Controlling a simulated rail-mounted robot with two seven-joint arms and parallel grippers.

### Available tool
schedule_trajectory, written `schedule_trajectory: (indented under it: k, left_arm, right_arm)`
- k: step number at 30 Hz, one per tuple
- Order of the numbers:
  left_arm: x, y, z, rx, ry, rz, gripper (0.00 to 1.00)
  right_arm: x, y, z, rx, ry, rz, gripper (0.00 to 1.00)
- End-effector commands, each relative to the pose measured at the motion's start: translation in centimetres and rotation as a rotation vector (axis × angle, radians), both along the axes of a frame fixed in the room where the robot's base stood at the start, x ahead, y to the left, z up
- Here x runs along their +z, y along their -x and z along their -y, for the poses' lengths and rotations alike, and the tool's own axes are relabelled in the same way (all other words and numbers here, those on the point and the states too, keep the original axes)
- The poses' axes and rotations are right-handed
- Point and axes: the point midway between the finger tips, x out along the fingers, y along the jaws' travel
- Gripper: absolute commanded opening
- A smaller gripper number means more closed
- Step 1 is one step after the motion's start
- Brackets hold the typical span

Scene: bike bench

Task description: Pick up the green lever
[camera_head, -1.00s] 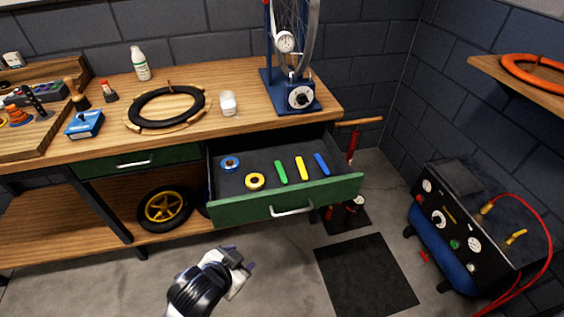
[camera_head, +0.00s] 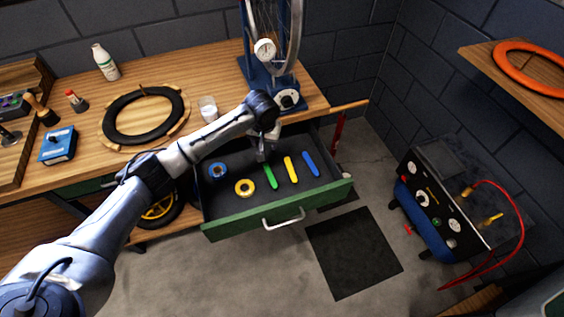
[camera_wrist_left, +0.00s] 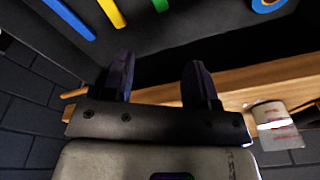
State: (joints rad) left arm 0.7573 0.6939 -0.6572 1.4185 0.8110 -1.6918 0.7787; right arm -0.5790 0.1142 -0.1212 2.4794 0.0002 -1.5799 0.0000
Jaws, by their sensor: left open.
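A blue lever (camera_head: 310,164) lies to the right of the yellow one. My left gripper (camera_head: 262,153) is open and empty, pointing down over the back of the drawer, just behind the green lever's far end. In the left wrist view its two fingers (camera_wrist_left: 159,66) are spread. The green lever (camera_wrist_left: 161,5) shows there only partly, cut off at the top edge, beyond the fingers and apart from them. My right gripper is not in view.
The green drawer front (camera_head: 280,208) stands out below the wooden bench top (camera_head: 225,85). A blue tape roll (camera_head: 217,170) lies at the drawer's left. A white jar (camera_head: 208,107) and a black tyre (camera_head: 143,114) are on the bench, near my left arm.

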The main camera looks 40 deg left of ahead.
Motion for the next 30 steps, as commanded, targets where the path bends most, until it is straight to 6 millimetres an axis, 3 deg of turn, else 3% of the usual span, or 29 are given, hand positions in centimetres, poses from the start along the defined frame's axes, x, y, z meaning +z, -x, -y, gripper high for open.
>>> schedule_trajectory:
  k: [6, 12, 16, 24, 30]
  left_arm:
    - [-0.6, 1.1, 0.8, 0.379, 0.110, -0.070, 0.53]
    - [-0.7, 1.2, 0.8, 0.555, 0.111, -0.066, 0.53]
    - [-1.8, 1.2, 0.8, 0.592, 0.112, -0.063, 0.53]
    - [-6.5, 1.2, 0.8, 0.595, 0.112, -0.062, 0.53]
    - [-8.6, 1.2, 0.8, 0.593, 0.112, -0.061, 0.53]
  right_arm:
    - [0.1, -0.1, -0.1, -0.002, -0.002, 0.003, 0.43]
    - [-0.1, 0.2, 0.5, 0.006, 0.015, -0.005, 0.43]
    - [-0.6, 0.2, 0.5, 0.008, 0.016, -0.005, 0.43]
    - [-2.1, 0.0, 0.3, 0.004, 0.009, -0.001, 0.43]
    - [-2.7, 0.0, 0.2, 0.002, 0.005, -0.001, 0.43]
